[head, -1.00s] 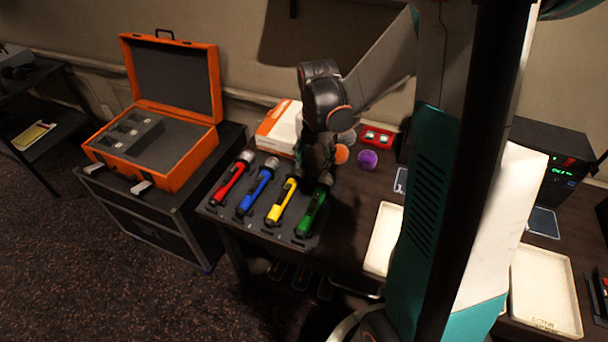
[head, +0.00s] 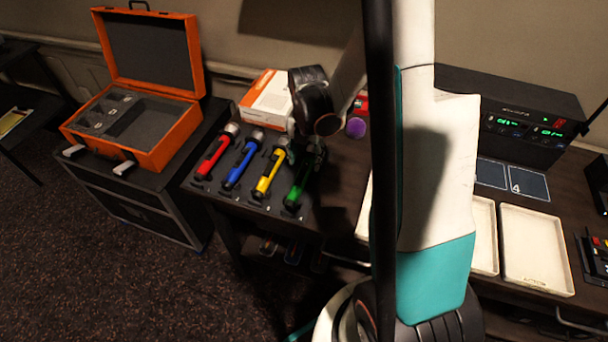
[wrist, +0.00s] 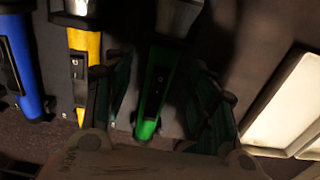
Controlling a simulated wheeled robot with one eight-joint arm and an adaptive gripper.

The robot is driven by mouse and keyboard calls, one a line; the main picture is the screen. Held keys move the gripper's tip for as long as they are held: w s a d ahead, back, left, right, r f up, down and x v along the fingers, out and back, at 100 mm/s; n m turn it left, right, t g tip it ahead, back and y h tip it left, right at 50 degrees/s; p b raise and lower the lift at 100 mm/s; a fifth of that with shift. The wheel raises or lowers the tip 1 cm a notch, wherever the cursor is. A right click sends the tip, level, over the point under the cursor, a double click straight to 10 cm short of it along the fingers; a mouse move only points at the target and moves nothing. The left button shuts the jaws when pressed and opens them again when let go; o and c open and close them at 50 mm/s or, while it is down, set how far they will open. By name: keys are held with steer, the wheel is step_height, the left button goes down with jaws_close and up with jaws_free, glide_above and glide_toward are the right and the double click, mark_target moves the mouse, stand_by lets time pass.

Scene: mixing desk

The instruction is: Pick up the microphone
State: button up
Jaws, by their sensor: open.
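Several microphones lie side by side on a dark mat on the desk: red (head: 212,155), blue (head: 242,163), yellow (head: 268,176) and green (head: 299,182). The task does not say which one is meant. My gripper (head: 308,158) is at the head end of the green microphone. In the wrist view my gripper (wrist: 158,110) is open, with one finger on each side of the green microphone (wrist: 154,90). The yellow microphone (wrist: 85,70) lies just left of the left finger. Whether the fingers touch the green body cannot be told.
An orange open case (head: 160,140) with a grey foam insert stands on a black box at the left. A white-orange carton (head: 268,98) is behind the microphones. Pale trays (head: 537,250) and a black receiver unit (head: 515,112) are at the right.

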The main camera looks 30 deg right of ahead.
mark_target(306, 163)
step_height(306, 163, down, 4)
steer(key=shift+s+r+b, duration=0.1)
steer(key=shift+r+b, duration=0.1)
steer(key=shift+b, duration=0.4)
steer(key=shift+r, duration=0.1)
jaws_close()
